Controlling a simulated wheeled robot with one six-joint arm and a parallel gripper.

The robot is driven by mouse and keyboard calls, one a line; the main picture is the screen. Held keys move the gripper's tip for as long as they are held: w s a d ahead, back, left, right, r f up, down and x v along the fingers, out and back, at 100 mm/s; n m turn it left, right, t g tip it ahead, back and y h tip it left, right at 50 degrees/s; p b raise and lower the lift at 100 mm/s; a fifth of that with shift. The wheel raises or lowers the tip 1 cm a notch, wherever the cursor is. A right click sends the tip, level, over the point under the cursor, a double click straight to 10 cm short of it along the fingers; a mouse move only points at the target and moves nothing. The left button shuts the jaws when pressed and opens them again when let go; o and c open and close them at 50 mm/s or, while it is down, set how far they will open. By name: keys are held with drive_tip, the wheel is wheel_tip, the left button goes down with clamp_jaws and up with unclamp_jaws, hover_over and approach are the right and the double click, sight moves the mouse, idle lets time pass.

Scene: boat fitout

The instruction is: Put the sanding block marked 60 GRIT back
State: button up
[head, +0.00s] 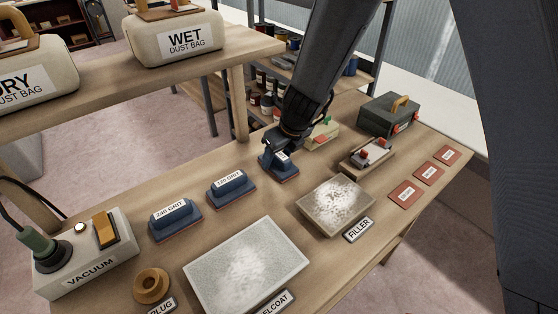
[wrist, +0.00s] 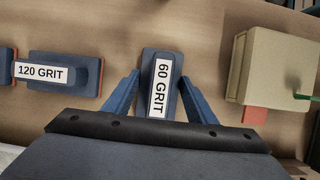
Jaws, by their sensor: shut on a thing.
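The blue sanding block marked 60 GRIT (wrist: 161,85) is between my gripper's two blue fingers in the wrist view. My gripper (wrist: 160,100) is shut on it. In the head view the 60 GRIT block (head: 284,172) is at the back of the bench, in line with the other blocks, with my gripper (head: 280,150) over it. Its reddish underside edge shows low, at or very near the bench top; I cannot tell if it touches. The 120 GRIT block (head: 231,189) stands to its left, apart from it.
A 240 GRIT block (head: 174,219) and a vacuum unit (head: 86,252) stand further left. A beige box (head: 322,134) is close on the right of my gripper. Filler (head: 336,204) and gelcoat (head: 247,265) panels lie in front. A shelf (head: 150,72) with dust bags rises behind.

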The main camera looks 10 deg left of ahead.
drive_tip(key=shift+f, duration=0.1)
drive_tip(key=o, duration=1.1)
drive_tip(key=p+v, duration=0.3)
drive_tip(key=v, duration=0.9)
